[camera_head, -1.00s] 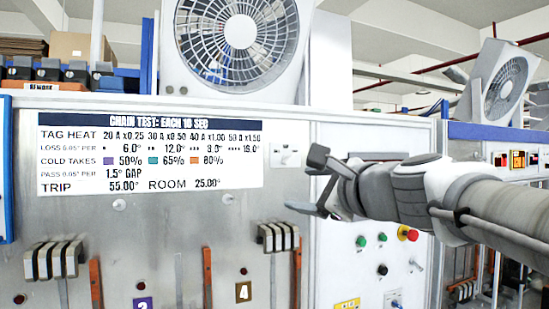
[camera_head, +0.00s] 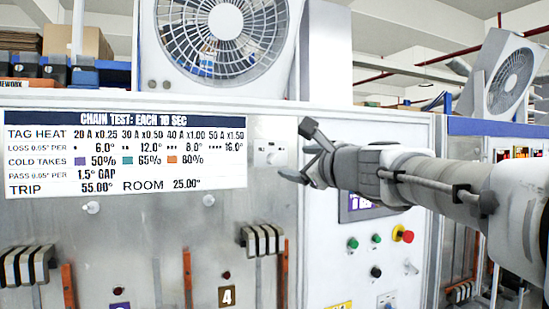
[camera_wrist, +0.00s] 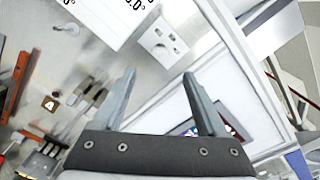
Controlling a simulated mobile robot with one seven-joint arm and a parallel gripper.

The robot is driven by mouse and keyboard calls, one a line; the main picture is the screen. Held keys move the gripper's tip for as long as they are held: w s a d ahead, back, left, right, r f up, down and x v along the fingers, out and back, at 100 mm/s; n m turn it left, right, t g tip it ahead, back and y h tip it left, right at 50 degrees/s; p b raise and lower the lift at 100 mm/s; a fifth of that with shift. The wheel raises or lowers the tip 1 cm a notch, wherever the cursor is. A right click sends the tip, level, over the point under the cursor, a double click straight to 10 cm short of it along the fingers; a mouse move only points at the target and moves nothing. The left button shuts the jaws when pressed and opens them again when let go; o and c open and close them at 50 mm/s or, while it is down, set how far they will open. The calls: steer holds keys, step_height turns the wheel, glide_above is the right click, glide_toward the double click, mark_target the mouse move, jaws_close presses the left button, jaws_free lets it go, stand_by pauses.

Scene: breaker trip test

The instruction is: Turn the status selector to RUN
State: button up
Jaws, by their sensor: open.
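A small white plate with a knob and dark marks (camera_head: 270,152) is on the grey panel, right of the printed sign. It also shows in the wrist view (camera_wrist: 163,42), beyond my fingertips. It may be the status selector; its lettering is too small to read. My gripper (camera_head: 298,152) is open and empty, with its fingers pointing left towards this plate. In the wrist view my two fingers (camera_wrist: 160,74) are spread wide, with the plate ahead between them and a gap left. I cannot tell which way the knob points.
A white control panel carries a red button (camera_head: 402,235), green buttons (camera_head: 353,243) and a black knob (camera_head: 376,272). The chain test sign (camera_head: 120,155) is at left. Lever blocks (camera_head: 262,240) stick out below. A fan (camera_head: 222,38) stands above.

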mark_target(276, 158)
steer(key=p+x, duration=0.2)
steer(key=x, duration=0.9)
steer(key=shift+w, duration=0.1)
jaws_close()
